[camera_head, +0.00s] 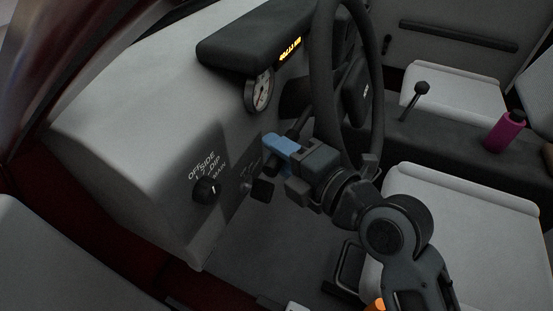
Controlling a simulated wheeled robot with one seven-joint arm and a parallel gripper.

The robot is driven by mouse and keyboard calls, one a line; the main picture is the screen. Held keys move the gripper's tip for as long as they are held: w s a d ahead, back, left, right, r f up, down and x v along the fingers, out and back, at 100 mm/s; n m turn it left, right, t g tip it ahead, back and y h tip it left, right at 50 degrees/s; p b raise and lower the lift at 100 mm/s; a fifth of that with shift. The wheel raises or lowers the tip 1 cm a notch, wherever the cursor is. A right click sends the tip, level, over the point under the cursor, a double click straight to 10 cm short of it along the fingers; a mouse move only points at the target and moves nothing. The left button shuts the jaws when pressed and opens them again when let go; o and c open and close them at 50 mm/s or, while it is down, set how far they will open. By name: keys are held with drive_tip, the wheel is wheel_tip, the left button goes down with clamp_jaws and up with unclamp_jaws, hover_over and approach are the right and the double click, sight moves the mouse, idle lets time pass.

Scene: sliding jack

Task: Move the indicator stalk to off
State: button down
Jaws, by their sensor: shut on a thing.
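The indicator stalk (300,122) is a thin dark lever beside the steering wheel (325,70), on its left side, slanting down toward my gripper. My gripper (279,144), with blue fingertips, is at the stalk's lower end and shut on it. The fingers hide the stalk's tip. I cannot tell the stalk's exact position, and no off mark for it can be read.
A round light knob (206,190) with printed labels is on the dash at left. A dark square piece (262,189) sits just below my gripper. A gauge (259,91) is above. Seats, a gear lever (421,89) and a magenta bottle (505,132) are at right.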

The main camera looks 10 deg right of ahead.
drive_tip(key=shift+d+f, duration=0.1)
drive_tip(key=shift+f, duration=0.1)
drive_tip(key=c, duration=0.9)
unclamp_jaws()
drive_tip(key=v, duration=0.8)
drive_tip(key=shift+b, duration=0.4)
drive_tip(key=shift+f, duration=0.15)
